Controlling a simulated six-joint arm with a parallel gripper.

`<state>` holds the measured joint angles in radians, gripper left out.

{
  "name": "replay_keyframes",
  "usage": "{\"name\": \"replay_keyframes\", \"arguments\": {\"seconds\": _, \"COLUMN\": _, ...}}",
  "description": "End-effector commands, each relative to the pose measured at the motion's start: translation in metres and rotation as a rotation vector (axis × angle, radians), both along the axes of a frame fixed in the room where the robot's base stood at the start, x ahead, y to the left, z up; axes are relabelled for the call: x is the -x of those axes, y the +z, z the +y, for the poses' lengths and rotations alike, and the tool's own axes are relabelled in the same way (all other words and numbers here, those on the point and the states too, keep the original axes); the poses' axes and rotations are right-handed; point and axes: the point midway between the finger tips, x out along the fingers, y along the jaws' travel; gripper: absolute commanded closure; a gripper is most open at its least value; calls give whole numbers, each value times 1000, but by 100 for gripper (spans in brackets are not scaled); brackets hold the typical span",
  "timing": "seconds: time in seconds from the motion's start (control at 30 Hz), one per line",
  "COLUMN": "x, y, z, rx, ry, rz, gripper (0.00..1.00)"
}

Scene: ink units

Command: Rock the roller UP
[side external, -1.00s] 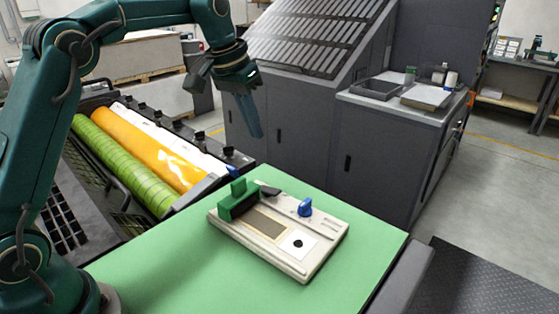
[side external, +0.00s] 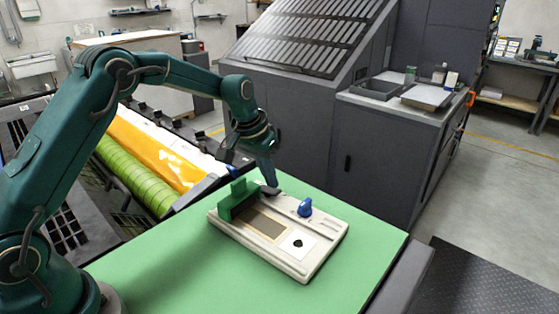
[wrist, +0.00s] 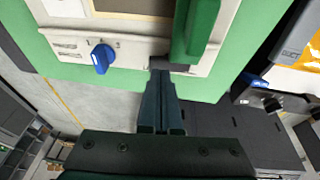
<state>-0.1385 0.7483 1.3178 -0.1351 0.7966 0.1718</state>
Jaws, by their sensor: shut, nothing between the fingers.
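The off-white control unit (side external: 310,262) lies on the green table top. A small dark rocker (side external: 271,191) sits at its far edge, between a green upright block (side external: 238,203) and a blue knob (side external: 305,208). My gripper (side external: 268,179) is shut and empty, pointing down with its tips right at the dark rocker. In the wrist view the shut fingers (wrist: 160,84) reach the unit's edge at the rocker (wrist: 158,62), beside the green block (wrist: 203,28). The blue knob (wrist: 102,58) is to the left there. The fingers partly hide the rocker; I cannot tell contact or its tilt.
The green table top (side external: 170,268) is clear around the unit. Ink rollers, orange (side external: 150,150) and green (side external: 135,172), lie in the machine beyond its left edge. A dark grey cabinet (side external: 375,160) stands behind the table.

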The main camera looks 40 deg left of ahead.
Motion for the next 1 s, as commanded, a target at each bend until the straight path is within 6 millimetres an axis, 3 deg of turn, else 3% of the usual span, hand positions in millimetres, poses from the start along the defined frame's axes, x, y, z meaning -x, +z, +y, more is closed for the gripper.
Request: {"name": "replay_keyframes", "arguments": {"seconds": 1.0, "x": 1, "y": -14, "z": -5, "rx": -90, "ry": -1, "rz": 10, "gripper": 100}}
